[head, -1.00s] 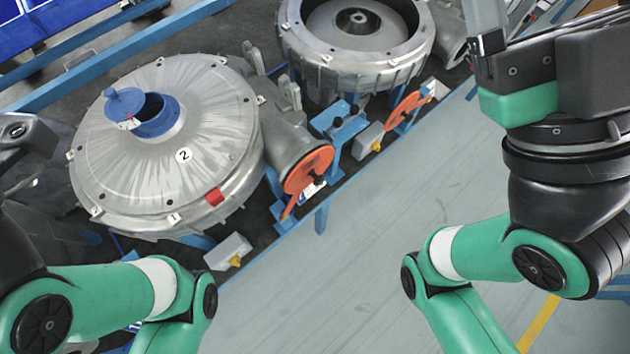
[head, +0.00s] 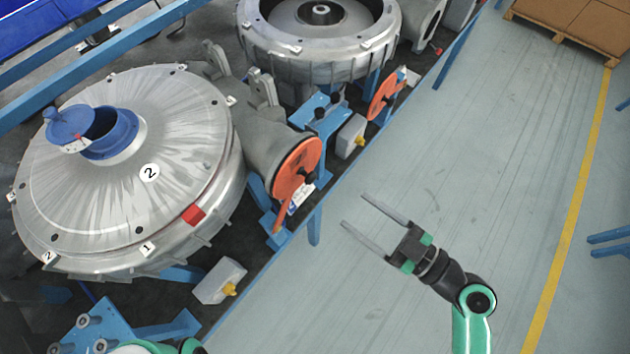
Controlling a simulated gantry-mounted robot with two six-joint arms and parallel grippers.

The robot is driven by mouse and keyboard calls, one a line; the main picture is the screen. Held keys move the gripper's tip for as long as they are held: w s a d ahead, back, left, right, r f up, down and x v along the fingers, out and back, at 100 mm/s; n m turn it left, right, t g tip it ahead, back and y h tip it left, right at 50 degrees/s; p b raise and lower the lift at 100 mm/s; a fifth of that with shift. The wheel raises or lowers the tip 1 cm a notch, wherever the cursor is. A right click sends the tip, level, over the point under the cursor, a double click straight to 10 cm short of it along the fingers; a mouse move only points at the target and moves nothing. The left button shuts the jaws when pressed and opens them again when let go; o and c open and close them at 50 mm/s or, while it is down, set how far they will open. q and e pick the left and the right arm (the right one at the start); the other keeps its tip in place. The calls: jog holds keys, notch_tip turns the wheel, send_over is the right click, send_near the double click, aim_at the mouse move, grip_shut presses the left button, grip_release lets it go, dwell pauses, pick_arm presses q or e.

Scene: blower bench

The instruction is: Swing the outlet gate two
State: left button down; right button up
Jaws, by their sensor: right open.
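The blower numbered 2 (head: 60,200) is a large grey metal housing at the left. Its outlet pipe (head: 262,135) points right and ends in an orange round gate (head: 297,165). The gate lies across the pipe mouth, and an orange lever (head: 283,212) hangs down from it toward the bench edge. My right gripper (head: 354,210) is open and empty, its two long fingers pointing left toward the gate with a clear gap between. My left gripper is out of the picture; only a bit of green arm shows at the bottom left.
A second blower (head: 318,65) stands behind with its own orange gate (head: 387,95). A blue bench rail (head: 265,270) runs along the front. A grey box with a yellow knob (head: 220,282) sits near the edge. The floor (head: 480,150) at the right is clear; cartons (head: 570,15) lie far back.

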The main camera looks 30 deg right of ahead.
aim_at(313, 180)
jog(key=p+x, duration=0.2)
jog(key=x, duration=0.9)
jog(key=shift+w+a, duration=0.1)
jog(key=shift+w, duration=0.1)
grip_shut()
dwell(0.9)
